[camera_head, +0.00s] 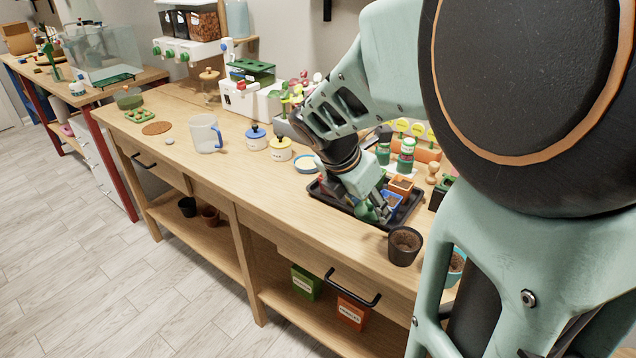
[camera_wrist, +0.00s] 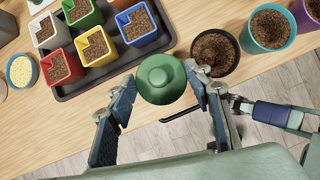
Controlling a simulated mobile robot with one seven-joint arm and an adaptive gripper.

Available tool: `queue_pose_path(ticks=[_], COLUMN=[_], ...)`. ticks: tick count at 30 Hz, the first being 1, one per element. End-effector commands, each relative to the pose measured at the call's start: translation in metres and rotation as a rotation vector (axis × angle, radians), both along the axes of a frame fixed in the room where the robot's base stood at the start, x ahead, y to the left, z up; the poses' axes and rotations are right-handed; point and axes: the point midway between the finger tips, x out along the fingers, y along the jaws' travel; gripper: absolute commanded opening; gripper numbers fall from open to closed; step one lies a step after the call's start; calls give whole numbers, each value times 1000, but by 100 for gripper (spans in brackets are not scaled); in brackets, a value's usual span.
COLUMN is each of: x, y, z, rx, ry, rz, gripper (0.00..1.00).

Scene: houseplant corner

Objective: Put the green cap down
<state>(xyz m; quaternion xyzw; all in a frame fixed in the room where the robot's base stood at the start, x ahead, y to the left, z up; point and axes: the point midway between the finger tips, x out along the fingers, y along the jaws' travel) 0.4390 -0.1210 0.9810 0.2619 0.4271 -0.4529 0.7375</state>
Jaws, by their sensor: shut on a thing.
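The green cap (camera_wrist: 160,78) is a round, domed piece with a raised knob. My gripper (camera_wrist: 162,84) is shut on it, one finger on each side. In the head view the green cap (camera_head: 366,212) hangs under my gripper (camera_head: 374,200), by the front edge of the black tray (camera_head: 330,205). In the wrist view it appears over the bench's front edge, apart from the pots. I cannot tell exactly how high it is above the bench.
Several coloured soil pots stand in the tray, including a blue pot (camera_wrist: 142,38) and a red pot (camera_wrist: 62,68). A dark soil pot (camera_head: 404,246) stands right of the cap, near the bench edge.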

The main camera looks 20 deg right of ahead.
Motion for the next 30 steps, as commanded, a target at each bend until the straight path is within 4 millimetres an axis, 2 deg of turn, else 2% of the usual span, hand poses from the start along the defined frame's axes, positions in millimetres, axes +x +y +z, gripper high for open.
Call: queue_pose_path(ticks=[1, 8, 17, 25, 30], x=[0, 0, 0, 0, 0], y=[0, 0, 0, 0, 0], z=[-14, -43, -55, -83, -86], rx=[0, 0, 0, 0, 0], ry=[0, -1, 0, 0, 0], rz=[-1, -2, -2, -2, -2], gripper=[33, 33, 33, 33, 33])
